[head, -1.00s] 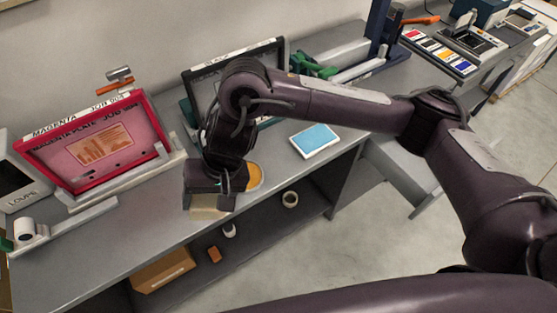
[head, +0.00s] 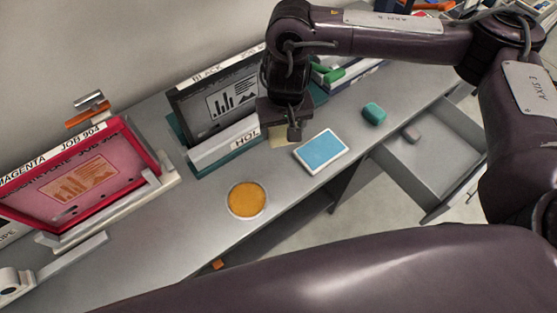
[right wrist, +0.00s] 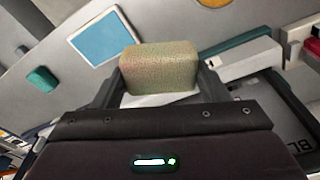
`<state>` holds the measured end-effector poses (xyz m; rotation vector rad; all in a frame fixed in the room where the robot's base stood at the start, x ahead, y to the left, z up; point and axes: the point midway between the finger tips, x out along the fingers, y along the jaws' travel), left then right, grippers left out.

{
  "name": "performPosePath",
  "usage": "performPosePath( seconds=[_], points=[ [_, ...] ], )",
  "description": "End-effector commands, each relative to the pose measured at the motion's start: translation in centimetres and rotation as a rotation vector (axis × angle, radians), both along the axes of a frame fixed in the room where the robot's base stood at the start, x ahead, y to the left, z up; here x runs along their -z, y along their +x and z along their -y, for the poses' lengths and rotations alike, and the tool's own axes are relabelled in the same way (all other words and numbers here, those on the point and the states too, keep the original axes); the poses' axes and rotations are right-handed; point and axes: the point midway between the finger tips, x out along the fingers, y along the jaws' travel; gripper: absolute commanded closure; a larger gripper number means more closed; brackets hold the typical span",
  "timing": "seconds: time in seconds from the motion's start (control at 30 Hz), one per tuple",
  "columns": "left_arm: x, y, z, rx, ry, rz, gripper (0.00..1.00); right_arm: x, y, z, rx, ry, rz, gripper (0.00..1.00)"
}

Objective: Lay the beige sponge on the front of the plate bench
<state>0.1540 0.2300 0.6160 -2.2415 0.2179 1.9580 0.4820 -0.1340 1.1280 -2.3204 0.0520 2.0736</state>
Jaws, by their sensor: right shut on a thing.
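The beige sponge (right wrist: 160,68) is a speckled block held between the fingers of my right gripper (right wrist: 160,85) in the right wrist view. In the head view the right gripper (head: 288,130) hangs over the bench between the black plate's holder and the blue pad, and only a pale bit of the sponge (head: 279,137) shows beside it. I cannot tell how high the sponge is above the bench. The plate bench (head: 195,235) is a long grey top, and its front strip is partly bare. My left gripper is not in view.
A blue pad (head: 320,151) and a round orange dish (head: 247,200) lie near the bench's front edge. The magenta frame (head: 85,180) and black plate (head: 225,97) stand behind. A teal block (head: 374,113) lies right of the pad. A drawer (head: 425,150) stands open at right.

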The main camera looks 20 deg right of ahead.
Motion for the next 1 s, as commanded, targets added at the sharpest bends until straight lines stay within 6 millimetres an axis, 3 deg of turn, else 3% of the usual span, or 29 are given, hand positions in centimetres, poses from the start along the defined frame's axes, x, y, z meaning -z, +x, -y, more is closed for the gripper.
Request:
performPosePath(
  seconds=[0.3, 0.37, 0.47, 0.63, 0.73, 0.87, 1.0],
  points=[
    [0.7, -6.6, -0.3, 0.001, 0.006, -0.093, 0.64, 6.4, -0.4, -0.1, 0.003, 0.003, -0.01, 0.51],
    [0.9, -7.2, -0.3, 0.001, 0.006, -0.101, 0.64, 7.8, -0.4, -0.1, 0.004, 0.002, -0.01, 0.51],
    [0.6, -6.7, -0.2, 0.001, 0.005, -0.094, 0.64, 8.9, -0.3, -0.2, 0.001, 0.005, -0.007, 0.51],
    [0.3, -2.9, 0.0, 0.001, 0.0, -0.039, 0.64, 11.7, -0.5, -0.1, 0.004, 0.004, -0.009, 0.51],
    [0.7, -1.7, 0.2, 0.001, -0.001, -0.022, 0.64, 13.3, -0.4, -0.1, 0.003, 0.004, -0.007, 0.51],
    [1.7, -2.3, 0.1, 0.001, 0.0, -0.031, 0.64, 14.9, -0.4, -0.1, 0.0, 0.001, -0.004, 0.51],
    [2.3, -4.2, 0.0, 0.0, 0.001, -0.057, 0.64, 15.5, -0.3, 0.0, 0.001, 0.0, -0.002, 0.51]
  ],
)
